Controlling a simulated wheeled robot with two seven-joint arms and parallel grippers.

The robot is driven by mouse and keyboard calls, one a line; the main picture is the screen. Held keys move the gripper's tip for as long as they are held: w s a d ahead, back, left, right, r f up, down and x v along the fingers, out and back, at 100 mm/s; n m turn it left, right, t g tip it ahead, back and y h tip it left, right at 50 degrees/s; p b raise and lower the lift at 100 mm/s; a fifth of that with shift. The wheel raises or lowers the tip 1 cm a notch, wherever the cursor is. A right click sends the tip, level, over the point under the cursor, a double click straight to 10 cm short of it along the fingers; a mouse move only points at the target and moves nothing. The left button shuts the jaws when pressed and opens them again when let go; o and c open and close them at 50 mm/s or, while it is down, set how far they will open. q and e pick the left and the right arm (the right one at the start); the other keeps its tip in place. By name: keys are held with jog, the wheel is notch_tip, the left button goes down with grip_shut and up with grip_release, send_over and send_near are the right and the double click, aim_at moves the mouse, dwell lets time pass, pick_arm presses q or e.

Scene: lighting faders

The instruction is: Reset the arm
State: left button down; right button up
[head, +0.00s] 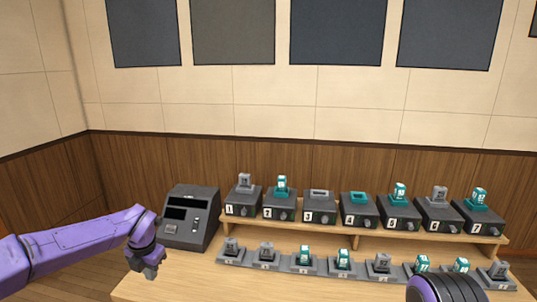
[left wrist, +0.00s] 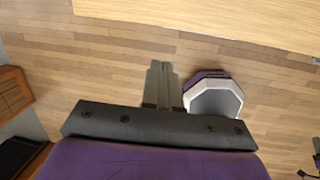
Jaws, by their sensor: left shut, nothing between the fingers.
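My left gripper (head: 150,270) is shut and empty. In the head view it hangs from my purple arm at the left, in front of the dark grey console and by the left end of the table. In the left wrist view the fingers of my left gripper (left wrist: 163,88) are together, over the wooden floor, with the table edge beyond them. My right gripper is not visible; only a dark, rounded part of my own arm with purple shows at the bottom right of the head view.
A wooden table (head: 180,288) carries the console (head: 190,217) at its left. A raised shelf (head: 330,237) holds a row of numbered dark boxes, several with grey or teal pieces on top. Grey bases (head: 303,264) with grey and teal pieces stand in front. Bare tabletop lies at front centre.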

pick_arm(q)
jog(key=s+d+f+m+t+y+b, duration=0.1)
jog(key=s+d+f+m+t+y, duration=0.15)
jog(key=s+f+m, duration=0.75)
jog(key=s+d+f+m+t+y+b, duration=0.15)
jog(key=s+d+f+m, duration=0.25)
jog(key=s+f+m, duration=0.6)
jog(key=s+a+f+m+g+h, duration=0.1)
jog(key=s+f+m, duration=0.2)
jog(key=s, duration=0.7)
jog(key=s+a+f+m+g+b, duration=0.1)
jog(key=s+a+f+m, duration=0.1)
jog(key=s, duration=0.8)
notch_tip(320, 180, down, 3)
jog(key=shift+a+r+m+h+b, duration=0.2)
jog(key=shift+m+h+b, duration=0.15)
jog(key=shift+m, duration=0.55)
